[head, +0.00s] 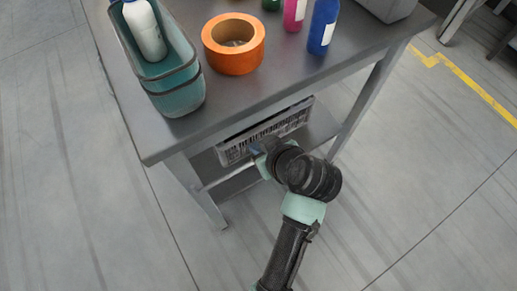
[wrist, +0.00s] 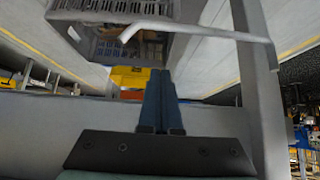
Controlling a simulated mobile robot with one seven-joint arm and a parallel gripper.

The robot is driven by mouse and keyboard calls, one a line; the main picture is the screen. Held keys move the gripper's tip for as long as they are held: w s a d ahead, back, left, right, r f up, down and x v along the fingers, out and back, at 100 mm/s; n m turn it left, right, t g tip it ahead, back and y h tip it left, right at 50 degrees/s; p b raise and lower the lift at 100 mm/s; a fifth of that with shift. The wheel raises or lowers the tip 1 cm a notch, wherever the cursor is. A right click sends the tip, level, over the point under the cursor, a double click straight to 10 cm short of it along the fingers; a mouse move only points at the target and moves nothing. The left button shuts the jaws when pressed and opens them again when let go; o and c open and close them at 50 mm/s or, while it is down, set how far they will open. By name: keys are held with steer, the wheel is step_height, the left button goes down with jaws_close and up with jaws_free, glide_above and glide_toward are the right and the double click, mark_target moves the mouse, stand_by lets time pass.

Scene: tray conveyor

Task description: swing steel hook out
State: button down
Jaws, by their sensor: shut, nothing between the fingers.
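The steel hook (wrist: 195,29) is a thin pale rod crossing the upper part of the wrist view. Its left end is bent, and its right end reaches the grey upright post. It passes in front of the grey slatted crate (wrist: 105,12). My gripper (wrist: 160,73) is shut and empty, its dark blue fingers below the rod in the picture; I see no contact. In the head view my gripper (head: 256,150) is beside the crate (head: 268,132) under the table top, its fingertips partly hidden by my wrist. I cannot clearly make out the hook there.
The grey table (head: 185,135) carries a teal bin (head: 180,95) with a white bottle (head: 146,32), an orange tape roll (head: 233,45), and a blue bottle (head: 322,27). The crate is on the lower shelf (head: 320,126). The floor around the table's near side is clear.

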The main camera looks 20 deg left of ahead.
steer(key=shift+w+a+f+b, duration=0.2)
steer(key=shift+f+b, duration=0.25)
steer(key=shift+f, duration=0.65)
steer(key=shift+w+a+f+b, duration=0.15)
steer(key=shift+f+b, duration=0.3)
steer(key=shift+f, duration=0.65)
steer(key=shift+w+a+f+b, duration=0.1)
steer(key=shift+a+f+b, duration=0.25)
steer(key=shift+f, duration=0.75)
steer(key=shift+d, duration=0.1)
steer(key=shift+s+d, duration=0.1)
